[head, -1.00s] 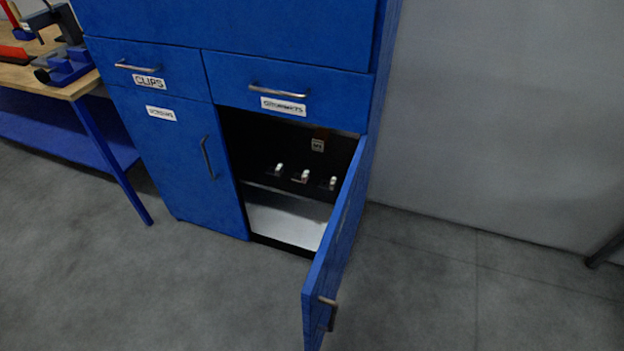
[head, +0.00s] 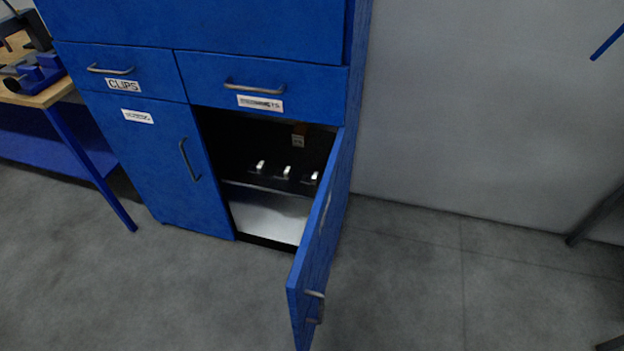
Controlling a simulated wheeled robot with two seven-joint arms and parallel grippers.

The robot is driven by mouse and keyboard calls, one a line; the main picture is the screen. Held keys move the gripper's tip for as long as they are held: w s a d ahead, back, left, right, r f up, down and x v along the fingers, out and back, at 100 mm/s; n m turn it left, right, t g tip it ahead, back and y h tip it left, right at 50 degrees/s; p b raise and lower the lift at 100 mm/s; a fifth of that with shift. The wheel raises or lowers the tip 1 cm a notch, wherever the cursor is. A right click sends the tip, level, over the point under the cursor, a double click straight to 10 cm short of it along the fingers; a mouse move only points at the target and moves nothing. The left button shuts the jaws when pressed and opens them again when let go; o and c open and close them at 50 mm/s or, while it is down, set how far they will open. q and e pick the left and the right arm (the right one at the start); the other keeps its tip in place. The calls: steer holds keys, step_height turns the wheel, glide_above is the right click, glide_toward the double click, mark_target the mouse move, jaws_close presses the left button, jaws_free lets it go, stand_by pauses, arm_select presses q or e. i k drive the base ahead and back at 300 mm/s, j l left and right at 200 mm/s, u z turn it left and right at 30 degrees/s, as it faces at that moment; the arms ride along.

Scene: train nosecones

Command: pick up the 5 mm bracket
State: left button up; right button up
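Several small whitish metal pieces stand in a row on the shelf inside the open lower right compartment of the blue cabinet (head: 205,30). There is a left piece (head: 260,166), a middle piece (head: 286,172) and a right piece (head: 314,177), close to the door. They look like brackets, but I cannot tell which is the 5 mm one. A small tag (head: 297,141) hangs above them, too small to read. Neither of my grippers is in view.
The cabinet door (head: 322,240) stands open toward me on the right side of the compartment. The lower left door (head: 160,165) and the drawers above are shut. A workbench (head: 55,92) with tools stands at the left. The floor (head: 200,290) in front is clear.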

mark_target(313, 179)
steer(key=i+j, duration=0.15)
steer(key=j, duration=0.3)
steer(key=i+j+z, duration=0.1)
steer(key=j, duration=0.35)
steer(key=i+j, duration=0.15)
steer(key=j, duration=0.25)
steer(key=i+j+z, duration=0.2)
steer(key=i+j, duration=0.15)
steer(key=j, duration=0.3)
steer(key=i+j+z, duration=0.1)
steer(key=j, duration=0.25)
steer(key=i+j+z, duration=0.1)
steer(key=i+j, duration=0.15)
steer(key=j, duration=0.1)
